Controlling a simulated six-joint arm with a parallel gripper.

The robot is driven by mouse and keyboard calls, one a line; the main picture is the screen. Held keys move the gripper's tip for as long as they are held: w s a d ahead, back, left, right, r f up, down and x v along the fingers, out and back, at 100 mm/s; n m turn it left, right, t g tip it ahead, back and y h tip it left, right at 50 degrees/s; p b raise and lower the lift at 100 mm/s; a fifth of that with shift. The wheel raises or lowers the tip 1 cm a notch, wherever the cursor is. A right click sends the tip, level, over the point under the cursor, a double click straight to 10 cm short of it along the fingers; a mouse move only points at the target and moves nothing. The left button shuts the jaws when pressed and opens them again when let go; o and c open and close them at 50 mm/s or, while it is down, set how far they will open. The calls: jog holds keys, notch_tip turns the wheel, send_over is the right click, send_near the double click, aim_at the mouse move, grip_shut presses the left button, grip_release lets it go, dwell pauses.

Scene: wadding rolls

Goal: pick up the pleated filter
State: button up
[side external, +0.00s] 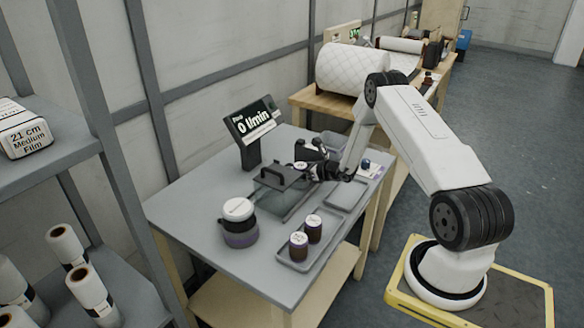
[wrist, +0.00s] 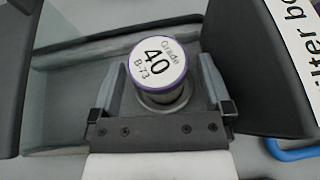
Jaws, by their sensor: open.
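In the wrist view, a round thing that I take for the pleated filter (wrist: 158,64) shows its white top marked "Grade 40 B-73" with a purple rim. It stands on a grey round seat (wrist: 165,101). My gripper (wrist: 164,78) is open, with one finger on each side of it and a visible gap at both. Its pleats are hidden beneath the top. In the side external view my gripper (side external: 312,163) is low over the table, beside the dark lid with a handle (side external: 283,178). A small white top (side external: 299,165) shows there, mostly hidden.
A tray (side external: 283,257) holds two dark jars (side external: 299,246) at the front. An empty tray (side external: 347,194) lies right of the lid. Dark panels flank my fingers in the wrist view.

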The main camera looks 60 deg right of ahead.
jog(key=shift+w+f, duration=0.2)
jog(key=shift+w, duration=0.3)
grip_shut()
dwell(0.3)
jog(key=shift+r, duration=0.2)
jog(key=shift+d+r, duration=0.1)
jog(key=shift+r, duration=0.75)
jog(key=s+a+r, duration=0.7)
jog(key=s+r, duration=0.4)
jog(key=s, duration=0.1)
